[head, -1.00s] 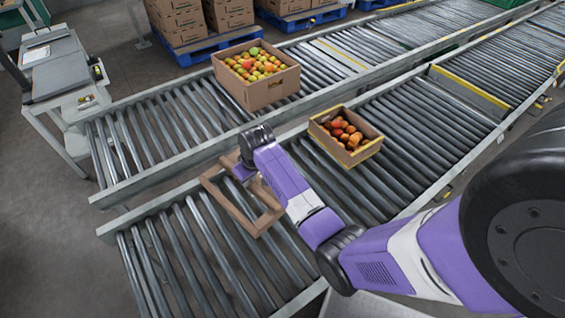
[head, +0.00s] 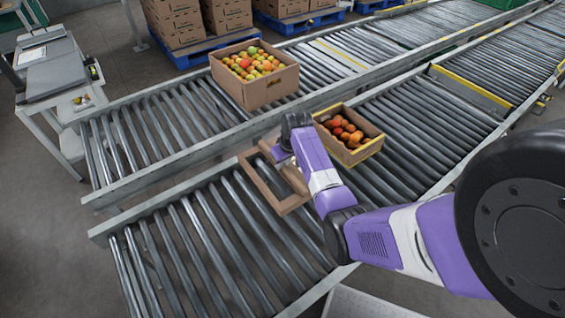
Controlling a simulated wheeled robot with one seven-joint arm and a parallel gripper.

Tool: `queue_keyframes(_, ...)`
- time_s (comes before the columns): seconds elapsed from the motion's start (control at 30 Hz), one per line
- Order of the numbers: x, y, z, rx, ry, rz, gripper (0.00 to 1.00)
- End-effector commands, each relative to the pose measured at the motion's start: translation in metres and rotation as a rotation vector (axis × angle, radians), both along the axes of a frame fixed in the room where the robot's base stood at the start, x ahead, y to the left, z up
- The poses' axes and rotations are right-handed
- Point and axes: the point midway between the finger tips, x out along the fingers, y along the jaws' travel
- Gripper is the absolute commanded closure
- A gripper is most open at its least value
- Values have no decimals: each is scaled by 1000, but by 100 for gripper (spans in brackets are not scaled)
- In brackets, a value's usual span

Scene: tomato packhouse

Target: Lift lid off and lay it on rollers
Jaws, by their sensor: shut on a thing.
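The lid (head: 262,185) is a brown open frame with a hole in its middle. The lid is over the near roller conveyor (head: 232,235), just left of a small open carton (head: 349,157) of red and orange tomatoes. Whether it touches the rollers or hangs above them I cannot tell. The carton stands on the rollers with its fruit in plain view; my wrist is close to its left side.
A larger open carton (head: 273,92) of mixed tomatoes stands on the far conveyor (head: 150,127). The near rollers left of the lid are bare. A metal side rail (head: 165,185) runs between the conveyors. A bench (head: 52,80) stands far left.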

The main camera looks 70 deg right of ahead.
Motion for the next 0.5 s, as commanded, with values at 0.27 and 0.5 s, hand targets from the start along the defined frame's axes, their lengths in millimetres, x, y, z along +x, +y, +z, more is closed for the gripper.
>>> queue_keyframes(0.27,0,0,-31,0,0,-1,100)
queue_keyframes(0.5,0,0,-47,-1,-1,0,100)
